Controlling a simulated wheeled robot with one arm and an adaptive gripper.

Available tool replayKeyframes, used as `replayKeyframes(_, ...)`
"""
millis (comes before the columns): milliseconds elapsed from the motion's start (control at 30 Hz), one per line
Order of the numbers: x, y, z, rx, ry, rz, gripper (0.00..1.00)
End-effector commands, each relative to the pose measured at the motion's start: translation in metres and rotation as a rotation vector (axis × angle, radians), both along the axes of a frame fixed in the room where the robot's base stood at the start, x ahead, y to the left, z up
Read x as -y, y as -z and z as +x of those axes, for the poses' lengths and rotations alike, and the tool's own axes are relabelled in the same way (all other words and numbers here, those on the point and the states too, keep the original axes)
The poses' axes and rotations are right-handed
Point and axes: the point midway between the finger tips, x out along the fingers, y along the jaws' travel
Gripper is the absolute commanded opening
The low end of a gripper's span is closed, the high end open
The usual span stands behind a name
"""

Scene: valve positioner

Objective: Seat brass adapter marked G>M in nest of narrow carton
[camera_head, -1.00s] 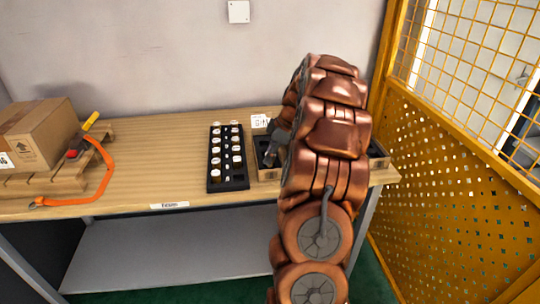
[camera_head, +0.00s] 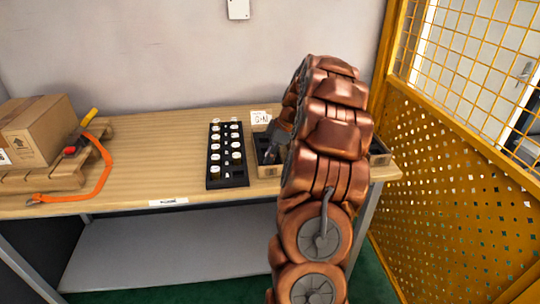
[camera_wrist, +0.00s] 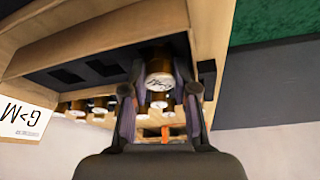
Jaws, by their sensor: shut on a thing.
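My gripper (camera_wrist: 160,92) is shut on a brass adapter (camera_wrist: 158,66), seen in the wrist view between the two fingers. The adapter has a white top face with dark marking too small to read. A light wooden-looking carton (camera_wrist: 85,38) with a dark insert (camera_wrist: 68,74) and square nests lies just beyond the fingers; whether the adapter touches it I cannot tell. A white card (camera_wrist: 22,115) reading G>M is beside it. In the head view, the carton (camera_head: 268,172) and the card (camera_head: 261,117) show left of my arm, which hides most of the carton and the held adapter.
A black tray (camera_head: 213,184) with two rows of white-topped adapters stands left of the carton. Another container edge (camera_head: 379,158) shows right of my arm. A cardboard box (camera_head: 38,130) on a pallet, with an orange strap (camera_head: 100,175), is far left. Bench between is clear. Yellow mesh fence (camera_head: 450,180) stands right.

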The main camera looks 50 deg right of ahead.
Motion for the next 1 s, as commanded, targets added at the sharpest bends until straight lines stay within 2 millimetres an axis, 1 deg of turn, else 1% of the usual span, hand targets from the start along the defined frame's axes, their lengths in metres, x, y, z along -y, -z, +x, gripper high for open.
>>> replayKeyframes(267, 0.0, 0.0007, 0.0001, 0.0, 0.0, 0.0, 0.0)
replayKeyframes(300, -0.0001, 0.0008, 0.0001, 0.0, 0.0, 0.0, 0.29)
replayKeyframes(567, -0.0002, 0.0009, 0.0001, 0.0, 0.0, 0.0, 0.56)
replayKeyframes(600, -0.0002, 0.0009, 0.0001, 0.0, 0.0, 0.0, 0.57)
replayKeyframes(867, 0.0, 0.0004, -0.0001, 0.0, -0.001, 0.0, 0.57)
replayKeyframes(1000, 0.0025, -0.0076, -0.002, 0.001, 0.0, -0.002, 0.57)
